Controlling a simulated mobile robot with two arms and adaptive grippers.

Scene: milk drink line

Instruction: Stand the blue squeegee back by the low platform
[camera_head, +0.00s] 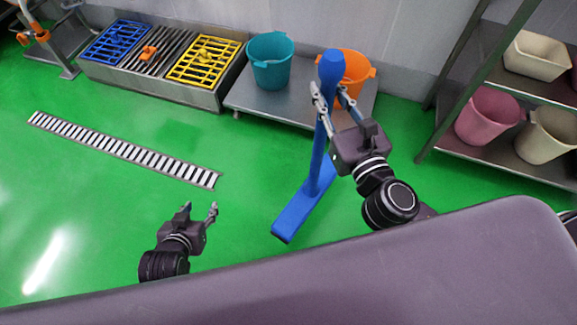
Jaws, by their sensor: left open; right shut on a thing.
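The blue squeegee (316,155) is upright in the middle of the head view, slightly tilted, with its wide blue head (292,217) down at the green floor. I cannot tell whether the head touches the floor. My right gripper (330,100) is shut on the upper part of its handle, just below the rounded top. The low platform (290,108) is a grey metal stand against the wall, behind the squeegee. My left gripper (200,209) is open and empty, to the left of the squeegee head.
A teal bucket (270,62) and an orange bucket (357,72) stand on the platform. Left of it is a metal trough (150,88) with blue, grey and yellow grates. A rack (470,145) with tubs stands at right. A floor drain (120,150) lies left; green floor around is clear.

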